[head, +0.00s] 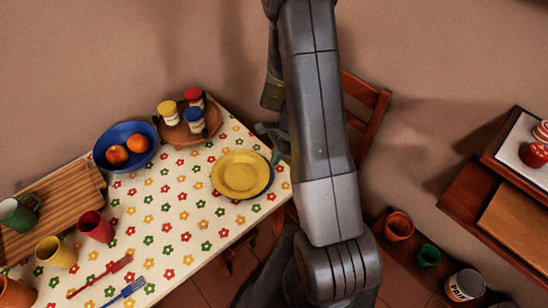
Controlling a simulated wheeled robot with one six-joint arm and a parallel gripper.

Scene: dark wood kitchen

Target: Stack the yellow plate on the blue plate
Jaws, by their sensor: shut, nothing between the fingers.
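The yellow plate (241,173) lies near the right end of the flowered tablecloth. A thin blue rim, seemingly of the blue plate (268,186), shows beneath its lower right edge, so the yellow plate appears to rest on top of it. Most of the blue plate is hidden under the yellow one. My gripper (270,130) is just above and right of the yellow plate in the picture, partly hidden behind my arm. It is shut, holds nothing and looks apart from the plates.
A blue bowl (102,153) with oranges and a round wooden tray (171,137) with several jars stand at the back. A wooden board (50,203), cups (95,227) and forks (122,293) are at left. A wooden chair (374,112) stands behind my arm.

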